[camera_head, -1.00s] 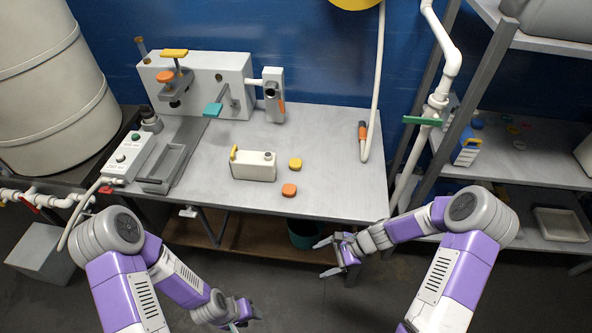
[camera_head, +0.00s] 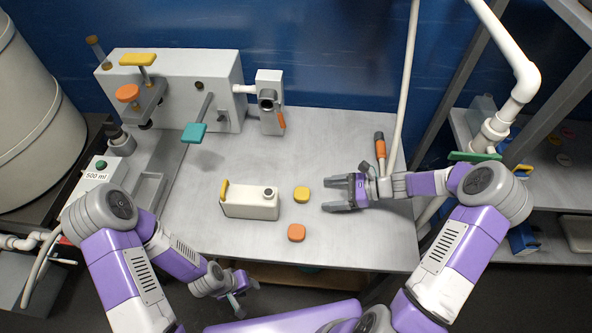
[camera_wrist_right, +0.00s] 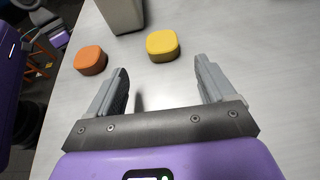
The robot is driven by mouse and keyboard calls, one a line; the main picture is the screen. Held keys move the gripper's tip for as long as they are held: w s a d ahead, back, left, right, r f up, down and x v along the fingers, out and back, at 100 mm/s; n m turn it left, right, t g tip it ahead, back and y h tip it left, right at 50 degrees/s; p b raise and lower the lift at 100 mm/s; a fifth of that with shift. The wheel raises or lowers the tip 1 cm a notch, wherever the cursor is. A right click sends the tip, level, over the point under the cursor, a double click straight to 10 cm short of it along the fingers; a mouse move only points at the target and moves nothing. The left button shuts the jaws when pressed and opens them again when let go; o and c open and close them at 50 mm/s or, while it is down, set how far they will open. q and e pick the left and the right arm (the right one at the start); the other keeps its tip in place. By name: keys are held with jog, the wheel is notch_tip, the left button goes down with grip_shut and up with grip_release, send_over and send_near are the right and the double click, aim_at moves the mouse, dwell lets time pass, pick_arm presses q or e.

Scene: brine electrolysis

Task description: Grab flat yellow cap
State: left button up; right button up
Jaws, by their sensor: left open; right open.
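The flat yellow cap (camera_head: 301,194) lies on the grey table, just right of a small cream jug. It also shows in the right wrist view (camera_wrist_right: 162,45), a little beyond my fingertips and between their lines. An orange cap (camera_head: 296,232) lies nearer the front; it shows left of the yellow cap in the wrist view (camera_wrist_right: 90,60). My right gripper (camera_head: 328,192) is open and empty, low over the table to the right of the yellow cap, fingers pointing left at it. My left gripper (camera_head: 246,288) is open and hangs in front of the table's front edge, away from both caps.
The cream jug (camera_head: 249,205) with a yellow handle stands left of the yellow cap. An orange-handled tool (camera_head: 380,150) is behind my right gripper. A machine (camera_head: 172,85) with a teal lever (camera_head: 194,133) fills the back left.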

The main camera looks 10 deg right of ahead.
aim_at(307, 194)
jog(key=shift+w+r, duration=0.1)
jog(key=shift+w, duration=0.15)
jog(key=shift+w+a, duration=0.15)
jog(key=shift+a, duration=0.1)
jog(key=b+x, duration=0.2)
jog(key=x, duration=0.5)
jog(key=shift+c, duration=0.5)
jog(key=c, duration=0.9)
